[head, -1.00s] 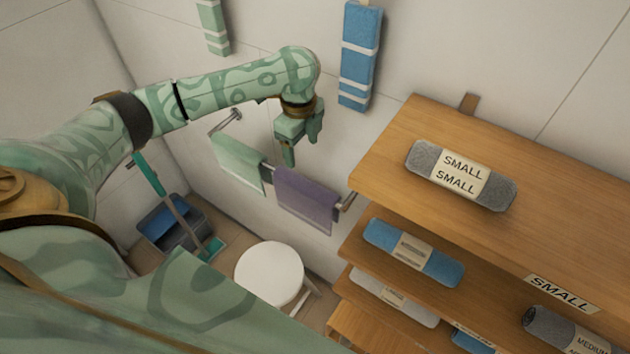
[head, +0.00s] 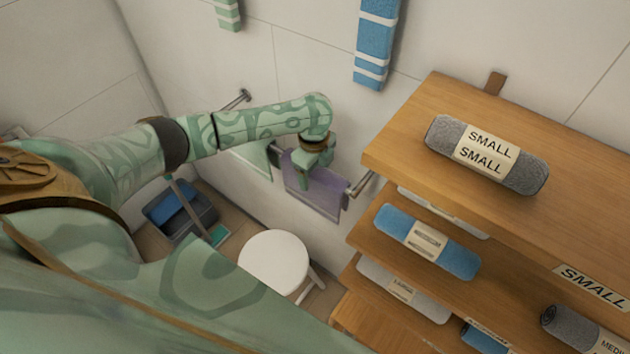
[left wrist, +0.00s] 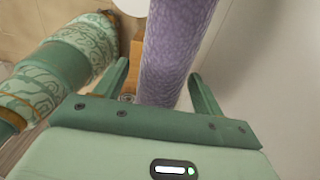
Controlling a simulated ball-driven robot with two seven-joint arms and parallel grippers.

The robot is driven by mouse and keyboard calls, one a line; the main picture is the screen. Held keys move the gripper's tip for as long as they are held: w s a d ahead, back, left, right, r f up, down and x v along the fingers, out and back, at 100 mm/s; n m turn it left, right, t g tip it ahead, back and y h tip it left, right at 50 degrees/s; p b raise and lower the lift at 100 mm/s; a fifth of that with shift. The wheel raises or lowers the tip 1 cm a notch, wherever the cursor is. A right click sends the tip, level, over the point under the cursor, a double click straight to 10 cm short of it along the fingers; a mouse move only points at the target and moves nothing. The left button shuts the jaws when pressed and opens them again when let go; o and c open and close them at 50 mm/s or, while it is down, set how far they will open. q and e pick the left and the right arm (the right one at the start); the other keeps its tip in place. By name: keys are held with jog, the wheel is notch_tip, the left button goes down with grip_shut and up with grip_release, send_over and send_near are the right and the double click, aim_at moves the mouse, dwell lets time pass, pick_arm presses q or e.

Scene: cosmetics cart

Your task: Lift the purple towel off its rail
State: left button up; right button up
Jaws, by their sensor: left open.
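The purple towel (head: 313,187) hangs over a metal rail (head: 360,184) on the wall in the head view. My left gripper (head: 304,178) is at the towel's upper left part and covers some of it. In the left wrist view the purple towel (left wrist: 172,50) runs between the two spread fingers of my left gripper (left wrist: 160,85), with space on both sides. The fingers are open and do not appear to grip it. My right gripper is not in view.
A pale green towel (head: 254,152) hangs on the same rail, partly behind my arm. A wooden shelf (head: 400,150) with rolled towels stands at right. A white stool (head: 274,262) and a blue-grey bucket (head: 180,212) are below.

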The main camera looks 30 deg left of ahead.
pick_arm(q)
jog(key=shift+f, duration=0.35)
jog(key=shift+c, duration=0.3)
jog(key=shift+r, duration=0.1)
jog(key=c, duration=1.4)
